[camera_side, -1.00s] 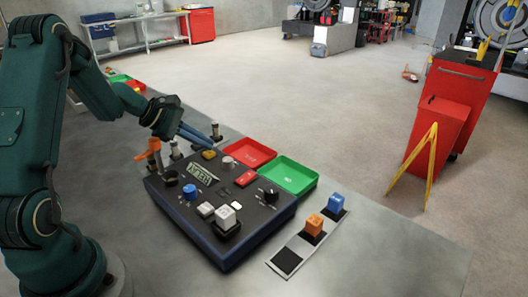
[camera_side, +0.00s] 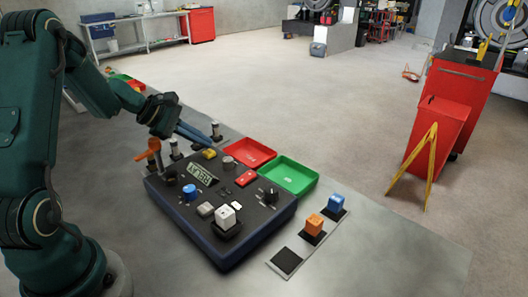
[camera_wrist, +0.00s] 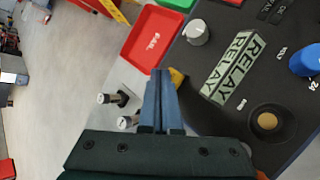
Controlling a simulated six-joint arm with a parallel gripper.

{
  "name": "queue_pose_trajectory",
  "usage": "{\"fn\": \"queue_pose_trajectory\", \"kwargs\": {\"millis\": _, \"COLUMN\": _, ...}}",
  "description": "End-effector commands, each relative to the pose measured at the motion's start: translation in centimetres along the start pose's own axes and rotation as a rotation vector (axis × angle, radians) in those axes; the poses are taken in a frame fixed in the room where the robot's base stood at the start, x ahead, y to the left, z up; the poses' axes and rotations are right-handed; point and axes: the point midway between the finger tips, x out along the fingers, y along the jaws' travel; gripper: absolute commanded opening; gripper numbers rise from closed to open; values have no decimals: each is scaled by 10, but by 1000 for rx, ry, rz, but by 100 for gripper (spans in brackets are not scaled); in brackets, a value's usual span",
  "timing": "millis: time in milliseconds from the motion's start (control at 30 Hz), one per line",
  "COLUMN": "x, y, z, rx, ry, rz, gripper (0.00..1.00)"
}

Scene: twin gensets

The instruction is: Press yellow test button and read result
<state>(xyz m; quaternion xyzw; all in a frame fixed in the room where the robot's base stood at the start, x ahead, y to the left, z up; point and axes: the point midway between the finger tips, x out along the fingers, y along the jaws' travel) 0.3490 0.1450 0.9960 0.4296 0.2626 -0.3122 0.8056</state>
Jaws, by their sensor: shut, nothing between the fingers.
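The yellow test button (camera_side: 209,153) sits at the back edge of the dark control panel (camera_side: 235,242). In the wrist view only part of the button (camera_wrist: 177,77) shows, just right of the fingertips. My gripper (camera_side: 208,142) is shut and empty, its blue fingers slanting down close above and behind the button. I cannot tell whether they touch it. In the wrist view the gripper (camera_wrist: 161,72) points along the panel's edge. The display (camera_side: 202,175) shows dark letters on pale green; in the wrist view the display (camera_wrist: 232,68) reads "RELAY" on two lines.
A red tray (camera_side: 247,143) marked "FAIL" and a green tray (camera_side: 314,181) stand behind the panel. A white cube (camera_side: 226,215) rests on the panel. Orange (camera_side: 314,224) and blue (camera_side: 336,202) cubes sit on a strip at right. Several posts and an orange handle (camera_side: 147,153) stand behind-left.

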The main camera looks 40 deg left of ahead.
Motion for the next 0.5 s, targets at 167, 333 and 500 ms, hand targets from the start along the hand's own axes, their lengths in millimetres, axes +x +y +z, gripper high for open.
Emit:
{"fn": "queue_pose_trajectory", "kwargs": {"millis": 167, "x": 2, "y": -12, "z": 4, "rx": -22, "ry": -14, "rz": -31, "gripper": 0}}
{"fn": "queue_pose_trajectory", "kwargs": {"millis": 333, "x": 1, "y": -12, "z": 4, "rx": -22, "ry": -16, "rz": -31, "gripper": 0}}
{"fn": "queue_pose_trajectory", "kwargs": {"millis": 500, "x": -8, "y": -4, "z": 11, "rx": -17, "ry": -18, "rz": -27, "gripper": 0}}
